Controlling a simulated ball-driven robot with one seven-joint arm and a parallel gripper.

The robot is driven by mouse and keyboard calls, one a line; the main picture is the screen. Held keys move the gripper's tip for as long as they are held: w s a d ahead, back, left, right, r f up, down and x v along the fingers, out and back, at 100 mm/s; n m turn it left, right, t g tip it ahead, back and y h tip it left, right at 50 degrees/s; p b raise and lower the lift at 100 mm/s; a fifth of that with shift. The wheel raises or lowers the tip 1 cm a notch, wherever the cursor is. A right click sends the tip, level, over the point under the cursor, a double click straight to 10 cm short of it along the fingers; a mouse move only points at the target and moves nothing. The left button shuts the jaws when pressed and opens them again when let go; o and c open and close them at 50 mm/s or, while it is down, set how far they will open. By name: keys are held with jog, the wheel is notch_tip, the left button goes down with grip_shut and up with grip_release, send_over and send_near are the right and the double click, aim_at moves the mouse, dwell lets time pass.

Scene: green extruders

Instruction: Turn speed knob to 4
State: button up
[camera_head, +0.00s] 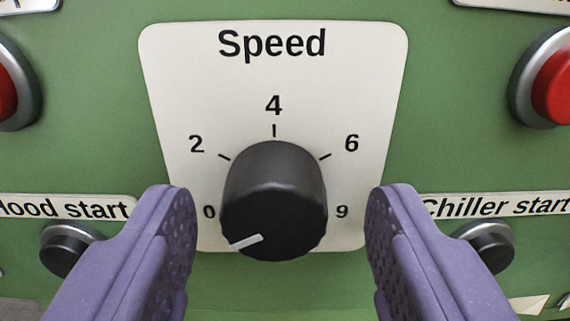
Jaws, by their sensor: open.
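The speed knob (275,195) is a black round knob on a cream plate (190,90) labelled "Speed", with marks 0, 2, 4, 6 and 9 around it. Its white pointer line (246,242) points to the lower left, near the 0. The 4 mark (274,106) is straight above the knob. My gripper (281,235) is open, with one purple finger on each side of the knob. There is a gap between each finger and the knob in the picture, and the fingers hide parts of the plate's lower sides.
Red buttons stand at the left (8,85) and right (555,80) edges. The green panel (105,100) fills the background.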

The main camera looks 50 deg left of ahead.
jog(key=shift+a, duration=0.15)
jog(key=c, duration=1)
jog(key=shift+c, duration=0.2)
